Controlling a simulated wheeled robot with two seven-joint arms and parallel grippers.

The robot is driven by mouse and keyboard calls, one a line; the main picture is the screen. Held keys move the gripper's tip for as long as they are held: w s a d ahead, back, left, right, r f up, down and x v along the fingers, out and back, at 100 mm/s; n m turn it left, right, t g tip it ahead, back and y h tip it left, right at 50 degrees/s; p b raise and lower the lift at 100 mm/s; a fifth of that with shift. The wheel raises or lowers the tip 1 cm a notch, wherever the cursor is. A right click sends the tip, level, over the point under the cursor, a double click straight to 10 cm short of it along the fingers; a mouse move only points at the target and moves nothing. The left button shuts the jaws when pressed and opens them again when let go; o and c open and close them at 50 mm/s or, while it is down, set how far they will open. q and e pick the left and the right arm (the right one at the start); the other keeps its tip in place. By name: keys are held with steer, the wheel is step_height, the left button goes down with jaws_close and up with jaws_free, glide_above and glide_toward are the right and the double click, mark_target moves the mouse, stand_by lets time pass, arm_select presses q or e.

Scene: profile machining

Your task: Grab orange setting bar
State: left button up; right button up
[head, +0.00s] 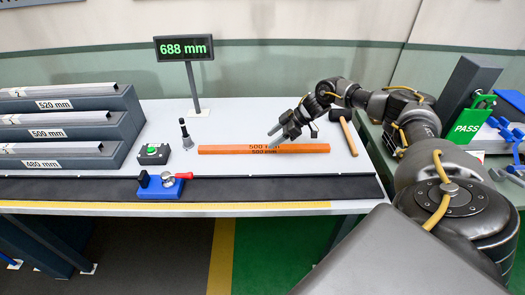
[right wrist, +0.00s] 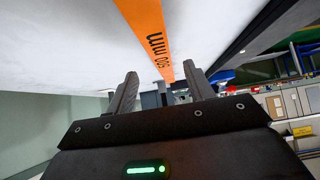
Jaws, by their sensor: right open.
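The orange setting bar (head: 250,150), marked 500 mm, lies flat on the white table, running left to right. My right gripper (head: 278,131) is just behind the bar's right half in the head view, above the table and apart from it. In the right wrist view the right gripper (right wrist: 161,76) is open and empty. There the bar (right wrist: 150,27) runs from the top edge toward the space between the two fingers. Its far end is partly hidden behind the gripper. My left gripper is not in view.
A hammer (head: 347,135) lies right of the bar. A button box (head: 154,153) and a dark upright tool (head: 185,135) stand left of it. A black rail (head: 290,190) with a blue stop (head: 160,193) runs in front. A display (head: 184,48) reads 688 mm. Racks (head: 95,135) stand left.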

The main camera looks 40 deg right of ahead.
mark_target(264, 146)
steer(key=shift+s+f+b, duration=0.25)
steer(key=shift+f+b, duration=0.65)
steer(key=shift+f, duration=0.1)
steer(key=b+x, duration=0.1)
steer(key=x, duration=0.3)
steer(key=shift+w+r+b, duration=0.25)
steer(key=shift+w+b, duration=0.05)
steer(key=shift+b, duration=0.05)
steer(key=shift+w+a+r, duration=0.1)
steer(key=shift+w+a, duration=0.05)
steer(key=shift+s+r, duration=0.15)
steer(key=shift+s, duration=0.2)
steer(key=shift+c, duration=0.8)
steer(key=shift+s+d, duration=0.1)
steer(key=shift+d, duration=0.15)
steer(key=shift+c, duration=2.5)
jaws_close()
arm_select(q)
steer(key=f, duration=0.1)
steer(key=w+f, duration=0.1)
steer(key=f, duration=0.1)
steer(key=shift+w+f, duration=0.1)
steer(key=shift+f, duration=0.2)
arm_select(e)
steer(key=shift+w+a, duration=0.1)
steer(key=shift+w, duration=0.1)
